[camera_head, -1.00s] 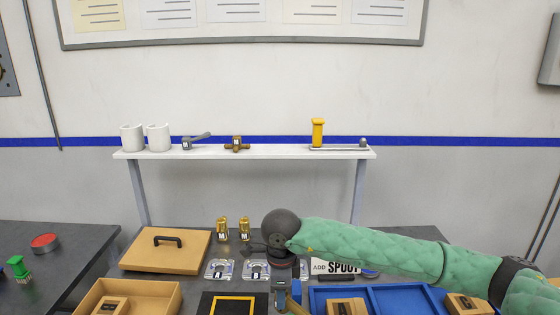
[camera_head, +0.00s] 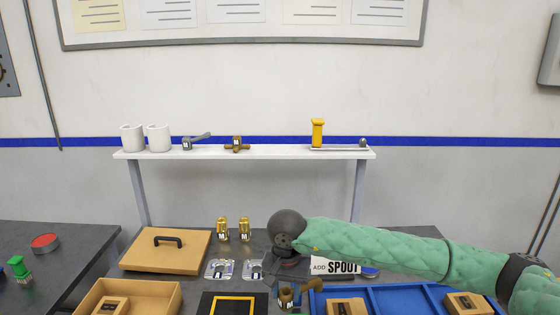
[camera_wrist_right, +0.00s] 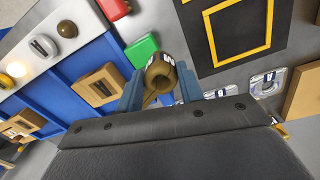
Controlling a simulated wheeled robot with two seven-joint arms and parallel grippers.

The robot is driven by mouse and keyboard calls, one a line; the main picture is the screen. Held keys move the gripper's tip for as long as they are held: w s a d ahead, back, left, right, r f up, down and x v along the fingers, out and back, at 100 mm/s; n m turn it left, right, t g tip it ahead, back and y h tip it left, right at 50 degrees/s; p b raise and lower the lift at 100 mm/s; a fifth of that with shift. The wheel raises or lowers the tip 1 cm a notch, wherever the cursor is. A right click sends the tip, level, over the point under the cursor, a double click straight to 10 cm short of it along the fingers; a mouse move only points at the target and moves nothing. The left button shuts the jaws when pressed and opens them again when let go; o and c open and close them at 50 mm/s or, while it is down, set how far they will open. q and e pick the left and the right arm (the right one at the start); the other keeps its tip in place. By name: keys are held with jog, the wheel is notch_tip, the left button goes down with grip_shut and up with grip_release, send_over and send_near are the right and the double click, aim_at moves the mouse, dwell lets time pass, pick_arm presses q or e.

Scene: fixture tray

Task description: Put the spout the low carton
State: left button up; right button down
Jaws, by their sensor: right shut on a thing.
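The spout is a bronze-brown curved piece with a ring end and an M label. It shows between the blue fingers of my right gripper (camera_wrist_right: 160,92) in the right wrist view (camera_wrist_right: 158,72). In the head view my right gripper (camera_head: 287,296) holds the spout (camera_head: 312,286) near the front of the table, between the black panel and the blue tray. The low open carton (camera_head: 160,292), tan with a block in it, stands at the lower left, apart from the gripper. My left gripper is not in view.
A black panel with a yellow frame (camera_head: 233,306) lies between the carton and the gripper. A blue tray (camera_head: 395,299) with blocks is at right. A handled tan lid (camera_head: 165,250), silver brackets (camera_head: 220,269) and an ADD SPOUT sign (camera_head: 335,267) lie behind. A green block (camera_wrist_right: 140,50) is near the spout.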

aim_at(310, 288)
jog(key=d+n, duration=0.1)
jog(key=d, duration=0.1)
jog(key=w+d+n, duration=0.1)
jog(key=d, duration=0.1)
jog(key=d+f+n, duration=0.1)
jog(key=d+n, duration=0.1)
jog(key=shift+w+d, duration=0.1)
jog(key=shift+w, duration=0.3)
jog(key=shift+m, duration=0.8)
jog(key=d, duration=0.4)
jog(key=w+d, duration=0.1)
jog(key=d, duration=0.8)
jog(key=shift+w+f, duration=0.25)
jog(key=shift+w, duration=0.15)
